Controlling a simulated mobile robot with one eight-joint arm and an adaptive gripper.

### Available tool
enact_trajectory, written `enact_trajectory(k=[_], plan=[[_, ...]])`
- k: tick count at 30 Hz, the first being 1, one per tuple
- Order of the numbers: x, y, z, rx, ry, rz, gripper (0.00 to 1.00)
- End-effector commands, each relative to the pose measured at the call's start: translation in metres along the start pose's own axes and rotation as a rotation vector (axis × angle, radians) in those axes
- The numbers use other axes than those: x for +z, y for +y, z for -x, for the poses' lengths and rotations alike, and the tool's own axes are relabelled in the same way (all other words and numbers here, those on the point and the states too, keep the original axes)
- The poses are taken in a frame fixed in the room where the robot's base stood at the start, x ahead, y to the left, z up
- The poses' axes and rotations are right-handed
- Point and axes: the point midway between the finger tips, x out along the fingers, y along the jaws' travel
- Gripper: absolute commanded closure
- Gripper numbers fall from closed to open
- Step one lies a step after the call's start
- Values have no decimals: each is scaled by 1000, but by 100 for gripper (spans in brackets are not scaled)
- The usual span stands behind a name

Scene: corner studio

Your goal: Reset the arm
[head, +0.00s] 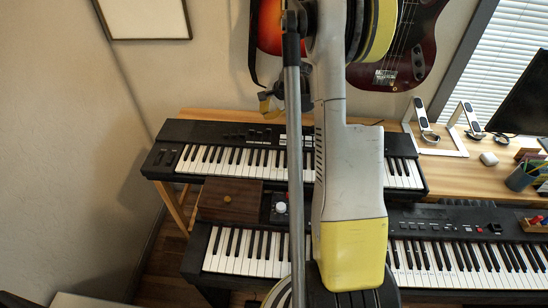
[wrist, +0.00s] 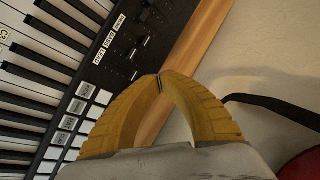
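My gripper shows in the wrist view (wrist: 160,80), where its two yellow ribbed fingers meet at the tips with nothing seen between them. In the head view my gripper (head: 268,106) is partly hidden behind my grey and yellow arm, which extends up through the middle of the picture. It is above the back edge of the upper black keyboard (head: 240,134), near the wall. In the wrist view the keyboard's buttons and sliders (wrist: 125,50) lie beyond and left of the fingers, apparently apart from them.
A dark red guitar (head: 420,45) and an orange one (head: 268,30) hang close behind my arm. The wooden desk (head: 455,175) holds stands and a monitor (head: 522,98).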

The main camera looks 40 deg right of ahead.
Motion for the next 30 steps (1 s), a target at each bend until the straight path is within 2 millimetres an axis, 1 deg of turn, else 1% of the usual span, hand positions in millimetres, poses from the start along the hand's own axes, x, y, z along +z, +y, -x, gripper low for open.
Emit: enact_trajectory(k=[1,7,17,20,30], plan=[[0,-4,8,0,0,0,100],[0,-14,24,0,0,0,100],[1,-14,24,0,0,0,100],[9,-9,30,0,0,0,100],[60,24,60,0,-1,1,100]])
